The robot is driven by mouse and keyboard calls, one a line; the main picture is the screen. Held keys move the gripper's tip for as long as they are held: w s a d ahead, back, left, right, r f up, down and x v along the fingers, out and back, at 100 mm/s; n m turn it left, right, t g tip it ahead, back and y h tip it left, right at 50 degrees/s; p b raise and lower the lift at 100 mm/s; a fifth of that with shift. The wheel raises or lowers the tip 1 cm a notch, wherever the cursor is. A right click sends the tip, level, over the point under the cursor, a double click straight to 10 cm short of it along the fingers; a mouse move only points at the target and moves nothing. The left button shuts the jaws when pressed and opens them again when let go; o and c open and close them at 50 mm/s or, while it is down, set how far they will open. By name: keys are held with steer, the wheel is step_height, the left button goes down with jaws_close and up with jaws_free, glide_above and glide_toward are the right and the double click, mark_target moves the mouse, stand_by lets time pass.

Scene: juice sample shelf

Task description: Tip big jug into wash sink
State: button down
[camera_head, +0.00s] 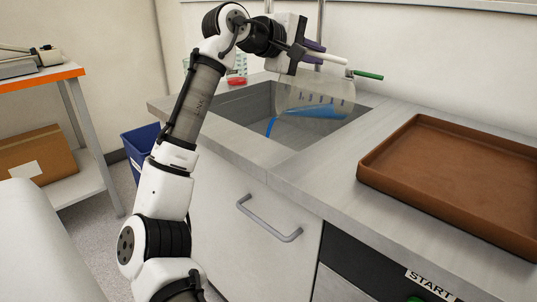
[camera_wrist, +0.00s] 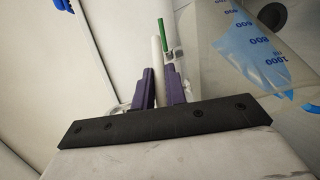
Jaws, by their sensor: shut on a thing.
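The big jug (camera_head: 312,95) is clear with measuring marks and hangs tilted over the wash sink (camera_head: 240,105). Blue liquid lies inside it, and a blue stream drops from its lower left side into the basin. My gripper (camera_head: 311,52), with purple fingers, is shut on the jug's pale handle (camera_head: 333,59). In the wrist view the fingers of my gripper (camera_wrist: 161,82) close around the pale handle (camera_wrist: 158,55). The jug's marked wall (camera_wrist: 252,50) shows at the upper right there. The sink's floor is partly hidden by the jug and my arm.
A brown tray (camera_head: 372,172) lies on the counter right of the sink. A small vessel with red contents (camera_head: 237,80) stands behind the sink's left end. A blue bin (camera_head: 138,150) is on the floor. A shelf with an orange edge (camera_head: 45,78) stands left.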

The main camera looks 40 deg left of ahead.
steer(key=shift+s+a+f+t+h+b, duration=0.15)
steer(key=shift+s+a+f+t+b, duration=0.25)
steer(key=shift+f+b, duration=0.2)
steer(key=shift+s+a+f+t+h+b, duration=0.15)
steer(key=shift+s+a+f+t+b, duration=0.15)
steer(key=shift+s+f+b, duration=0.2)
stand_by(1.3)
